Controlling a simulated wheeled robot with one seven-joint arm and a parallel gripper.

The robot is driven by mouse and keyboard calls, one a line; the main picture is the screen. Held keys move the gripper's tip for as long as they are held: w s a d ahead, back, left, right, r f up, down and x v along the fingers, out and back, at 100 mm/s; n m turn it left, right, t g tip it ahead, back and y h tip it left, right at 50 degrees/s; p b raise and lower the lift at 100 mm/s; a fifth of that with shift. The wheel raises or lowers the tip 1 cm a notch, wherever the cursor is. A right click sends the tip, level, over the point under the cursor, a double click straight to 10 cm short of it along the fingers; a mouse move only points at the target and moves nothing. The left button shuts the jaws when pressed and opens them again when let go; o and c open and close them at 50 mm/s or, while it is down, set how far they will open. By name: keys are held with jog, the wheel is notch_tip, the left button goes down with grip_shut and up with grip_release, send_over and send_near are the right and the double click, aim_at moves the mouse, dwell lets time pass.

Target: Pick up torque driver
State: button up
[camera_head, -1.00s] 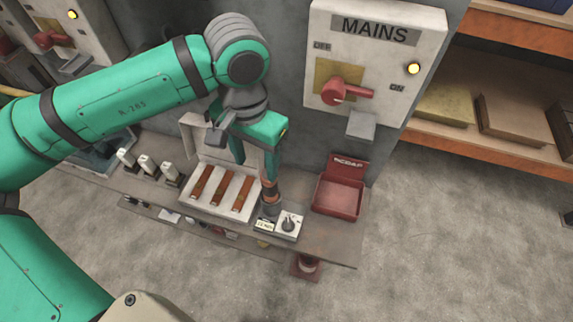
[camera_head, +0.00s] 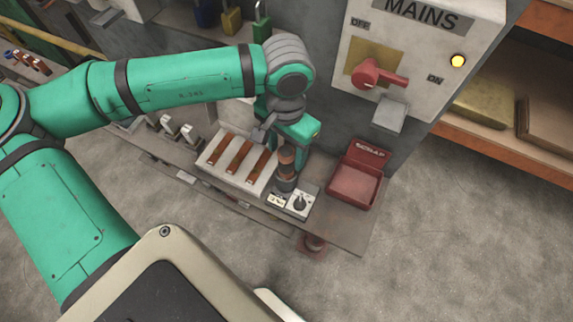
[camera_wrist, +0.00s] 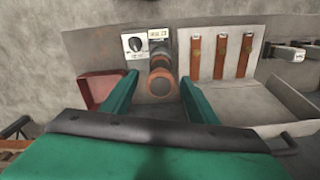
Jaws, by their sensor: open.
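The torque driver (camera_head: 286,168), a dark upright cylinder with copper-orange bands, stands on the bench beside a small dial unit (camera_head: 299,202). In the wrist view the driver (camera_wrist: 162,74) shows end-on, between the two green fingers of my gripper (camera_wrist: 159,80). The fingers are apart, one to each side of it, and I see no clear contact. In the head view my gripper (camera_head: 289,148) is pointed down around the driver's upper part. The driver's top is partly hidden there by the gripper.
A white tray (camera_head: 212,161) with several brown strips lies left of the driver. A red scrap bin (camera_head: 352,188) stands to its right. The grey MAINS box (camera_head: 418,45) with a red switch handle (camera_head: 378,76) rises behind. Bare bench (camera_head: 338,228) lies in front of the bin.

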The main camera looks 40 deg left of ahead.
jog(key=shift+f, duration=1)
jog(key=shift+w, duration=0.1)
jog(key=c, duration=0.9)
jog(key=shift+s+a, duration=0.1)
jog(key=shift+s, duration=0.1)
jog(key=c, duration=0.4)
jog(key=shift+o, duration=0.2)
jog(key=shift+r, duration=0.1)
